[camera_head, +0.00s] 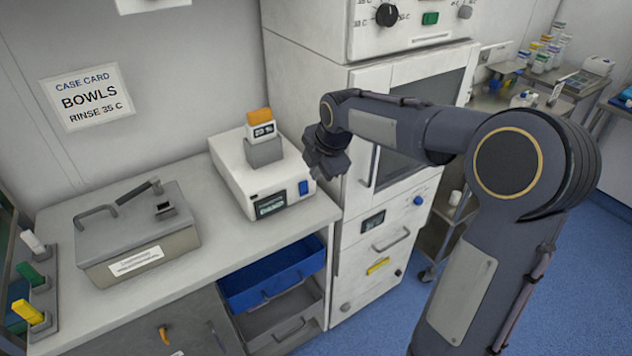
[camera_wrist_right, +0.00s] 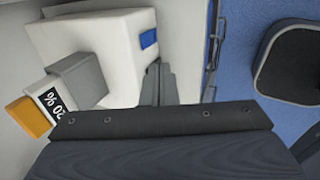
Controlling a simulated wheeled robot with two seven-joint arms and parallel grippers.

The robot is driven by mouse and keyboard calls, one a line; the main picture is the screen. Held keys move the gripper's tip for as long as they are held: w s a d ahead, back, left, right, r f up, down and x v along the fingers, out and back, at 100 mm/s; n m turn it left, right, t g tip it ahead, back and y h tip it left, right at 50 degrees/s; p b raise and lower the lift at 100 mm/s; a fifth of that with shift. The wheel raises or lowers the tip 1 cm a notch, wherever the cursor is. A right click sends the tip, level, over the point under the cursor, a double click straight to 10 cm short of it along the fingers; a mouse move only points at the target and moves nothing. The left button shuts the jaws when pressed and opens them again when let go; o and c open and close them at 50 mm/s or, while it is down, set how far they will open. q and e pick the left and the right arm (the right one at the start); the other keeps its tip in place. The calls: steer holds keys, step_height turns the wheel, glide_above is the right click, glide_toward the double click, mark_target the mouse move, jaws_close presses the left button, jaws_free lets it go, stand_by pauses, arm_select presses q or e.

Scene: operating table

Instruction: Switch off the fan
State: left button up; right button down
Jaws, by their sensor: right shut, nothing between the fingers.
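I cannot make out a plain fan in either view. A white box device (camera_head: 240,182) stands on the counter, with a blue rocker switch (camera_head: 303,187) and a dark display (camera_head: 270,204) on its front. A grey block with an orange-topped piece (camera_head: 260,117) sits on it. In the wrist view the white device (camera_wrist_right: 115,45), its blue switch (camera_wrist_right: 148,38) and the orange piece (camera_wrist_right: 28,118) show. My right gripper (camera_head: 322,172) is shut and empty, just right of the device near its switch; its fingers (camera_wrist_right: 158,84) also show in the wrist view. My left gripper is not in view.
A tall white cabinet (camera_head: 310,75) stands right behind my right gripper, with a knob and green button on top. A lidded grey metal box (camera_head: 135,235) sits on the counter at left. A blue drawer (camera_head: 270,275) is open below. Coloured switches (camera_head: 30,275) stand at far left.

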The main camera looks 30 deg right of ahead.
steer(key=v, duration=0.2)
steer(key=w+v, duration=0.1)
steer(key=v, duration=0.1)
steer(key=shift+s+r, duration=0.1)
steer(key=shift+r, duration=0.2)
steer(key=s+a+f+m+y, duration=0.1)
steer(key=s+a+f+m, duration=0.1)
steer(key=s+m, duration=0.5)
steer(key=s+a+f+m+y, duration=0.1)
steer(key=s+a+f+m, duration=0.1)
steer(key=s+a+m, duration=0.2)
steer(key=s+a+f+m+y, duration=0.1)
steer(key=s+a+f+m, duration=0.2)
steer(key=s+m, duration=0.6)
steer(key=s, duration=0.8)
steer(key=shift+a+m+t, duration=0.3)
steer(key=shift+m, duration=0.1)
steer(key=shift+r, duration=0.1)
